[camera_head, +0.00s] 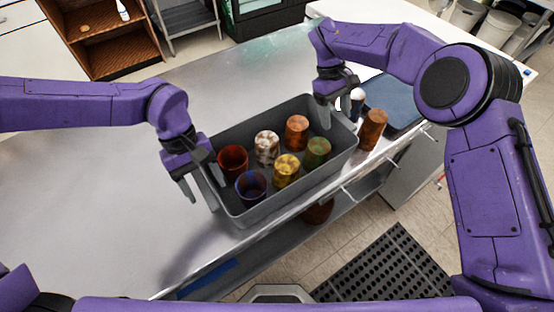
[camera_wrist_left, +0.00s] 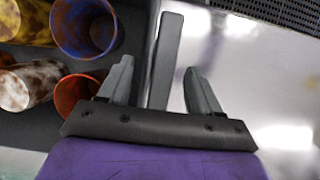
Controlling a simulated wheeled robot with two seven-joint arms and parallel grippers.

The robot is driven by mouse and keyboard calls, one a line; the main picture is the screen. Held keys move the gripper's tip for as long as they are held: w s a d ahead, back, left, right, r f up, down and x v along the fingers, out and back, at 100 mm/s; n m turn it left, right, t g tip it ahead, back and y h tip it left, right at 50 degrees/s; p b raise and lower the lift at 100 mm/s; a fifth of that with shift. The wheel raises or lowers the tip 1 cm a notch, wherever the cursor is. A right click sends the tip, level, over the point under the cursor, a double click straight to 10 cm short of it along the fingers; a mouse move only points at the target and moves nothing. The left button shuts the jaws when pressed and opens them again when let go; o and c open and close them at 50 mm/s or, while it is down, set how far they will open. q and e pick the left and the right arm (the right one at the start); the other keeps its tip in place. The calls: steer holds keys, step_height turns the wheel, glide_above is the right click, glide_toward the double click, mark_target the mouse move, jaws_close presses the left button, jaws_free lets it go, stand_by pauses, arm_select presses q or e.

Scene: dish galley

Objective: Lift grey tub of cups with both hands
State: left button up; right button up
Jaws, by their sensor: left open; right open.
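The grey tub (camera_head: 238,213) stands on the metal counter near its front edge. Several cups are in it: a red cup (camera_head: 232,160), a blue-purple cup (camera_head: 251,187), a yellow cup (camera_head: 286,171), a white-brown cup (camera_head: 267,147), an orange cup (camera_head: 297,132) and a green cup (camera_head: 317,152). My left gripper (camera_head: 203,195) is open at the tub's left end. In the left wrist view the tub's rim (camera_wrist_left: 166,60) lies between the open fingers (camera_wrist_left: 160,85). My right gripper (camera_head: 333,115) is open at the tub's right end; its fingertips are partly hidden.
A brown cup (camera_head: 373,129) stands on the counter just right of the tub, with a blue-grey tray (camera_head: 392,100) behind it. The counter (camera_head: 90,210) is clear to the left. A black perforated mat (camera_head: 385,270) lies on the floor.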

arm_select(q)
steer(key=shift+f, duration=0.15)
arm_select(e)
steer(key=shift+f, duration=0.2)
arm_select(q)
steer(key=shift+w+f, duration=0.15)
steer(key=shift+w, duration=0.1)
arm_select(e)
steer(key=shift+w+f, duration=0.15)
steer(key=shift+w, duration=0.1)
arm_select(q)
jaws_close()
arm_select(e)
steer(key=shift+s, duration=0.15)
jaws_close()
arm_select(q)
steer(key=shift+r, duration=0.2)
arm_select(e)
steer(key=shift+r, duration=0.2)
